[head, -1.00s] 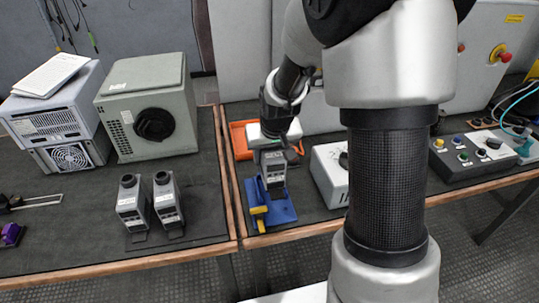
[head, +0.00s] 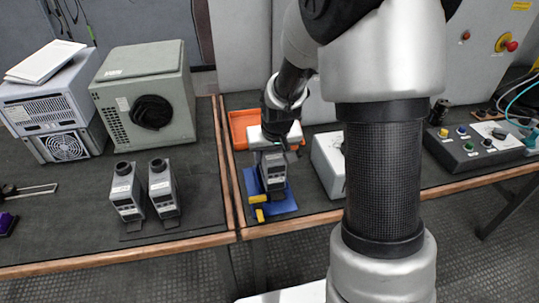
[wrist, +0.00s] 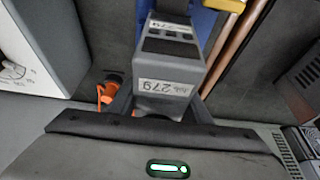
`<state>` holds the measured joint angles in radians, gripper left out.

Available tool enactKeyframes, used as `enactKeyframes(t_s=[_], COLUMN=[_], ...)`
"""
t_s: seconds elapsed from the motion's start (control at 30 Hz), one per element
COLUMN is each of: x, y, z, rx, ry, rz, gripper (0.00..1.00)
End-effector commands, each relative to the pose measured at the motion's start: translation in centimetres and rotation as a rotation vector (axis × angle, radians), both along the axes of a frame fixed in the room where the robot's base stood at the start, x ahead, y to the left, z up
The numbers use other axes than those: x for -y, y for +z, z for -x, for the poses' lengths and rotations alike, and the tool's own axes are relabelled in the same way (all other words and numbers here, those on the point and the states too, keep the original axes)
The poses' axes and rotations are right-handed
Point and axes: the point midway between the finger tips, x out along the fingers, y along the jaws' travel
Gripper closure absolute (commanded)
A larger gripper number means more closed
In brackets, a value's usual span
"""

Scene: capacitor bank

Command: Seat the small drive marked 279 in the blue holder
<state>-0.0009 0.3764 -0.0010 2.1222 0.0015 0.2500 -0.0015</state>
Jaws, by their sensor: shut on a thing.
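The small grey drive (head: 273,172) with the 279 label is upright in my gripper (head: 272,146). The wrist view shows its label reading 279 (wrist: 163,88), with the fingers (wrist: 160,108) shut on either side of it. The blue holder (head: 286,206) lies near the front edge of the right bench, with a yellow piece (head: 257,199) on its left. The drive's lower end is over or in the holder; I cannot tell whether it touches. In the wrist view the blue holder (wrist: 206,22) shows only partly, behind the drive.
Two similar grey drives (head: 124,190) (head: 162,190) stand on a dark mat on the left bench. An orange tray (head: 240,122) lies behind the holder. A white box with a dial (head: 328,160) stands close to its right. A control box (head: 470,150) is farther right.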

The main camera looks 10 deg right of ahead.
Motion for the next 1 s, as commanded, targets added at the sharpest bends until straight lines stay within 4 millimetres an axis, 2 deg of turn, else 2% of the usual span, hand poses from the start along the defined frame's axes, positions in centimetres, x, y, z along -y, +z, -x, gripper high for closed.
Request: enactKeyframes(t_s=[0.57, 1.0], x=[0.0, 0.0], y=[0.16, -0.79], z=[-0.07, -0.08], rx=[0.003, 0.003], ry=[0.0, 0.0], rz=[0.0, 0.0], gripper=[0.98, 0.98])
